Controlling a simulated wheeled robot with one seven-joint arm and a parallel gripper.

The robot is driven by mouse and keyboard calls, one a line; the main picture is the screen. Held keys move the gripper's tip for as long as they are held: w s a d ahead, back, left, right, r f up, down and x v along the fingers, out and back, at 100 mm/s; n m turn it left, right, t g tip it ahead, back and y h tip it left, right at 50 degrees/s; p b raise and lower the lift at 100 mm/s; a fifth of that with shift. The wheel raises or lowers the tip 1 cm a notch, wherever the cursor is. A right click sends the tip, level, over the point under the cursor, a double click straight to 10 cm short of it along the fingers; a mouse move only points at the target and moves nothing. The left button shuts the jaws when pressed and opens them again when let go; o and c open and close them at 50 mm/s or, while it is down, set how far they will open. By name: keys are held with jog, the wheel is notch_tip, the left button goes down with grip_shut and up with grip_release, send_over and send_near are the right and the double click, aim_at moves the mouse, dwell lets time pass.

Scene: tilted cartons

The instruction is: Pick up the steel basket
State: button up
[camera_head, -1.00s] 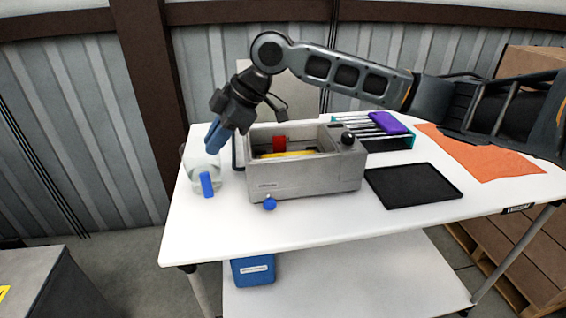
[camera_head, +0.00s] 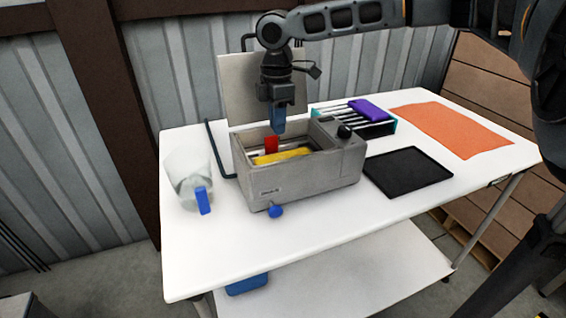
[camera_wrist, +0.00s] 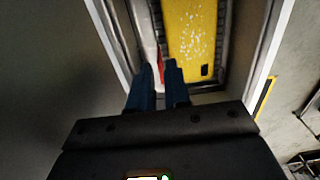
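The steel basket (camera_wrist: 222,45) sits down inside the grey bath box, mostly hidden by its walls. In the head view a red handle (camera_head: 271,144) stands up at its far left side, beside a yellow block (camera_head: 284,156). The yellow block (camera_wrist: 192,40) fills much of the wrist view's opening. My gripper (camera_head: 278,131) points down over the box, its blue fingertips close to the top of the red handle. In the wrist view the fingers (camera_wrist: 159,72) are a little apart, with a sliver of red between them. I cannot tell whether they touch the handle.
The grey bath box (camera_head: 312,182) has a raised lid (camera_head: 236,88) behind it and a blue knob (camera_head: 275,211) in front. A black tray (camera_head: 408,172), a rack (camera_head: 352,118) and an orange mat (camera_head: 450,130) lie right. The front table is clear.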

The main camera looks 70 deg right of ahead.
notch_tip(320, 180, down, 4)
jog(key=shift+d+f, duration=0.1)
jog(key=shift+d, duration=0.05)
grip_shut()
dwell(1.5)
